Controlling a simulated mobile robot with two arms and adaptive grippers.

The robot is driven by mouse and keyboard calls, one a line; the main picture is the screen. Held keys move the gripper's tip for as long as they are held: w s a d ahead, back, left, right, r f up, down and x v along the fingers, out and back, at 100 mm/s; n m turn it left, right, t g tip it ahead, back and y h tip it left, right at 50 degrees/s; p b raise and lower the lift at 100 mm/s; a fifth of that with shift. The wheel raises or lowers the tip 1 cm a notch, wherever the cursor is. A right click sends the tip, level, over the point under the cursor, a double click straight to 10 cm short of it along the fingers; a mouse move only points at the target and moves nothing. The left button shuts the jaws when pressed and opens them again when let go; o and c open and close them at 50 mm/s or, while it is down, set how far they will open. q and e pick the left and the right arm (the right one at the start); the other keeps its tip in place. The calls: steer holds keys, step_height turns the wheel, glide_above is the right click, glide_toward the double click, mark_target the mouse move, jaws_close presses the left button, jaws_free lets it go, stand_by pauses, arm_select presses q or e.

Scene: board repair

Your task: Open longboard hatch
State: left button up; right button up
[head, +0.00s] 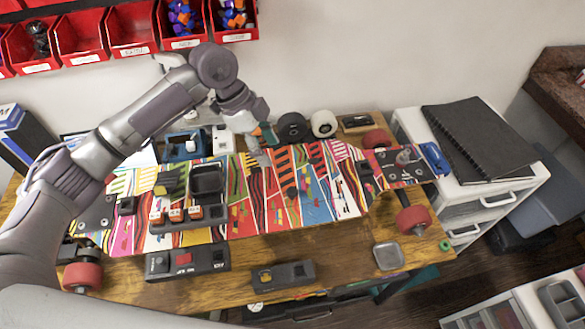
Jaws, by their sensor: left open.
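The longboard (300,205) lies across the wooden table with its colourful striped face up and red wheels at both ends. A dark, open-looking rectangular compartment or tray (206,179) sits on its left half; I cannot tell whether this is the hatch. My left gripper (262,157) points down at the board's far edge, near its middle, and is open with nothing visible in it. I cannot tell whether its tips touch the board. The right gripper is not in view.
Black and white wheels (323,124) stand behind the board. Black control boxes (187,262) lie along the table's front, with a small grey tray (388,256) to the right. Red bins (130,30) hang on the wall. A white drawer unit (480,190) holds a black notebook (480,138).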

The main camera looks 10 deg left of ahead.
arm_select(q)
steer(key=s+f, duration=0.1)
steer(key=s, duration=0.1)
steer(key=p, duration=0.2)
glide_above(292, 190)
steer(key=a, duration=0.2)
step_height(292, 190, down, 7)
steer(key=x, duration=0.3)
steer(key=shift+f+p, duration=0.15)
steer(key=shift+p, duration=0.2)
steer(key=shift+d+f, duration=0.1)
steer(key=shift+f, duration=0.35)
steer(key=c, duration=0.8)
jaws_close()
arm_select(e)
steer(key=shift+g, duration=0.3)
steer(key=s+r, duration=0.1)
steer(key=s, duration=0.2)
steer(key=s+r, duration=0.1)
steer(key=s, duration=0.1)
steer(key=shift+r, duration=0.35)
